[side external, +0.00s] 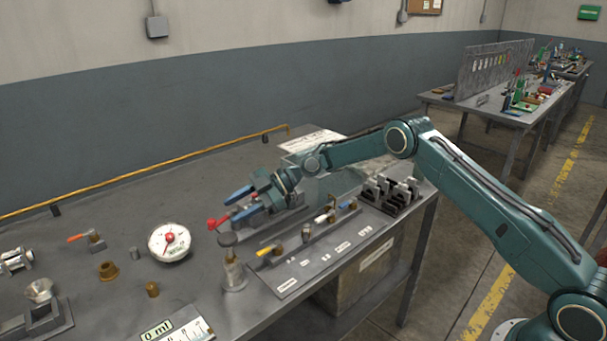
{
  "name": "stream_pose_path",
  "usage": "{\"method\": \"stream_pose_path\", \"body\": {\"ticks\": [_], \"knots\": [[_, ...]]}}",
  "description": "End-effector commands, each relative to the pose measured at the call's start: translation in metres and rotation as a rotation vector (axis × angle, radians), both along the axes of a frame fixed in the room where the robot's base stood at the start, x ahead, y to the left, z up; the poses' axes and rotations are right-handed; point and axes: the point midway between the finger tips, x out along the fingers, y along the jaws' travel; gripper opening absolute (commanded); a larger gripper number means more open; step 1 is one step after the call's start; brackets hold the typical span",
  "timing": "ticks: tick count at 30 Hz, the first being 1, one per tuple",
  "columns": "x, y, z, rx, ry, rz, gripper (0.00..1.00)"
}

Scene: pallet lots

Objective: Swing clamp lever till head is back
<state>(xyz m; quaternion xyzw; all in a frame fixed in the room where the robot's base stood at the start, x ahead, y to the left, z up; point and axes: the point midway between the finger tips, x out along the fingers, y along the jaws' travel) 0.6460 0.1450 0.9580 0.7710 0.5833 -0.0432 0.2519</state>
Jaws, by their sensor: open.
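My gripper (233,206) is open over the bench, left of centre, with its two blue-tipped fingers pointing left. A small red grip (218,223), which looks like part of the clamp lever, shows just beyond the fingertips. More red shows between the fingers, so the lever may reach in among them. I cannot tell whether they touch. The clamp's head and base are hidden or too small to make out behind my gripper and the metal post.
A metal post with a dark cap (233,272) stands close in front of the red grip. A dial gauge (169,243) lies to the left. A valve rail with a yellow handle (267,250) runs along the front. Dark slotted blocks (390,193) stand at right.

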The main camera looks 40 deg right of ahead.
Motion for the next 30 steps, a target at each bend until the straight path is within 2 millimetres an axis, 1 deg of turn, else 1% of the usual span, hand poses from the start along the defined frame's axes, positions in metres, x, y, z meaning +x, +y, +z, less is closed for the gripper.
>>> {"method": "stream_pose_path", "body": {"ticks": [1, 9, 15, 21, 29, 30], "knots": [[-0.003, -0.01, 0.004, 0.0, 0.0, -0.003, 0.41], [-0.017, -0.049, 0.02, 0.0, -0.001, -0.002, 0.41], [-0.024, -0.068, 0.028, 0.0, 0.0, -0.001, 0.41], [-0.027, -0.075, 0.031, 0.001, 0.0, 0.0, 0.41], [-0.027, -0.076, 0.031, 0.001, 0.0, 0.001, 0.41], [-0.027, -0.076, 0.031, 0.0, 0.0, 0.0, 0.33]]}}
